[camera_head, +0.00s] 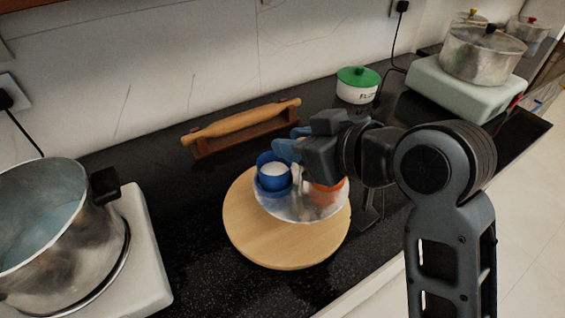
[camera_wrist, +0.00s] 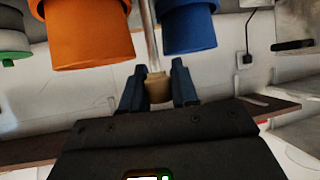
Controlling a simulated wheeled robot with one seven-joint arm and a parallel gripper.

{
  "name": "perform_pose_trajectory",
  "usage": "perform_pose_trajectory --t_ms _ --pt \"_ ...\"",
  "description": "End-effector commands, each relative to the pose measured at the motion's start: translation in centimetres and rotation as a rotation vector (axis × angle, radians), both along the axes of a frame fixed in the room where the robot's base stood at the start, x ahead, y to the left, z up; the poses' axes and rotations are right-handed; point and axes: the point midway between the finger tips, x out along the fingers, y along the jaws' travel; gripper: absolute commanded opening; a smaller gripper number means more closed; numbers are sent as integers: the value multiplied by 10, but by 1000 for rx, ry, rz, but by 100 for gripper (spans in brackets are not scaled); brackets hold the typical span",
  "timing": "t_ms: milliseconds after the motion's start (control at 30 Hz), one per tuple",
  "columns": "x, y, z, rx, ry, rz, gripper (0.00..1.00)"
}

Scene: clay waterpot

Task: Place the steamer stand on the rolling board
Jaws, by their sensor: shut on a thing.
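The rolling board (camera_head: 250,242) is a round pale wooden disc on the dark counter in the head view. The steamer stand (camera_head: 287,211) is a shiny metal plate carrying a blue cup (camera_head: 272,178) and an orange cup (camera_head: 327,196). It appears over the board; whether it touches the board I cannot tell. My gripper (camera_head: 290,144) is at the top of the stand. In the wrist view, its dark fingers are shut on the tan knob (camera_wrist: 158,89) of the stand's thin metal rod. My arm hides part of the stand's right side.
A rolling pin (camera_head: 243,122) rests on a wooden holder behind the board. A white jar with a green lid (camera_head: 358,83) stands at the back. A large metal pot (camera_head: 45,245) is on a stove at left, and another pot (camera_head: 482,57) at far right.

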Motion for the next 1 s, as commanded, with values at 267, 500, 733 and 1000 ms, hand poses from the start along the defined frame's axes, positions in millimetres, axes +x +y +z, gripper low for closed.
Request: perform_pose_trajectory --t_ms 267,500,733,1000 --pt "10 23 -15 1 -2 0 0" --pt "9 22 -43 0 3 -1 0" --pt "10 22 -54 1 -3 0 0" --pt "10 22 -57 0 -2 0 31"
